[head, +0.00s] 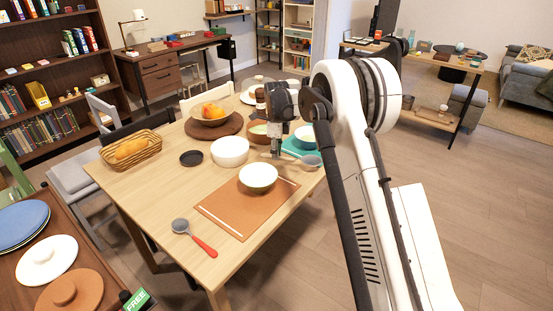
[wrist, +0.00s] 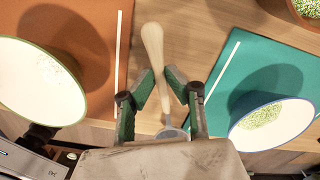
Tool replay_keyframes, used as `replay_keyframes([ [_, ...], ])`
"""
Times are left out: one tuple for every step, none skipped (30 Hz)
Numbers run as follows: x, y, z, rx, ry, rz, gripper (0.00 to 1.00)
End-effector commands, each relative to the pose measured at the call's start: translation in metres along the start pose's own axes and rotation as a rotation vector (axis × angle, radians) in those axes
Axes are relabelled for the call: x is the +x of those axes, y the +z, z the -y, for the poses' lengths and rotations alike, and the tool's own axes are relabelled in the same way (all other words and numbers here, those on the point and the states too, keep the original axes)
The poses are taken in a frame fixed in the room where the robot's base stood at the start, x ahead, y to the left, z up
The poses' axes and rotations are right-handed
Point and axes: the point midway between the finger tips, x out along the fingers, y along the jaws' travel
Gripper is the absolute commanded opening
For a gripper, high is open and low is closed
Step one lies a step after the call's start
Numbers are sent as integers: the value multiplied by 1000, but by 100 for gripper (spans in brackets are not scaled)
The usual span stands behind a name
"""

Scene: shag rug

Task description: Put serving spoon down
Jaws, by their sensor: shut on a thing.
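The serving spoon has a pale wooden handle (wrist: 153,45) and a grey head (wrist: 172,133). In the wrist view my gripper (wrist: 161,86) has its green-padded fingers around the spoon, shut on it, with the handle pointing away and the head toward the wrist. In the head view my gripper (head: 277,152) is over the right side of the dining table (head: 150,205), and the grey spoon head (head: 311,160) shows to its right. The spoon is over bare wood between two placemats. I cannot tell whether it touches the table.
A brown placemat (head: 222,214) holds a white bowl (head: 258,183). A teal placemat (wrist: 222,85) holds a blue-rimmed bowl (wrist: 272,125). Another spoon with a red handle (head: 204,246) lies at the near edge. A bread basket (head: 131,155) and fruit bowl (head: 211,117) stand farther back.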

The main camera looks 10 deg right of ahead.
Motion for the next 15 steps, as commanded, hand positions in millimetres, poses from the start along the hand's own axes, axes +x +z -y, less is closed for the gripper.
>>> replay_keyframes([
  [10, 0, 0, 0, 0, 0, 0],
  [14, 0, 0, 0, 0, 0, 0],
  [18, 0, 0, 0, 0, 0, 0],
  [20, 0, 0, 0, 0, 0, 0],
  [21, 0, 0, 0, 0, 0, 0],
  [21, 0, 0, 0, 0, 0, 0],
  [21, 0, 0, 0, 0, 0, 0],
  [21, 0, 0, 0, 0, 0, 0],
  [20, 0, 0, 0, 0, 0, 0],
  [20, 0, 0, 0, 0, 0, 0],
  [20, 0, 0, 0, 0, 0, 0],
  [21, 0, 0, 0, 0, 0, 0],
  [22, 0, 0, 0, 0, 0, 0],
  [22, 0, 0, 0, 0, 0, 0],
  [24, 0, 0, 0, 0, 0, 0],
])
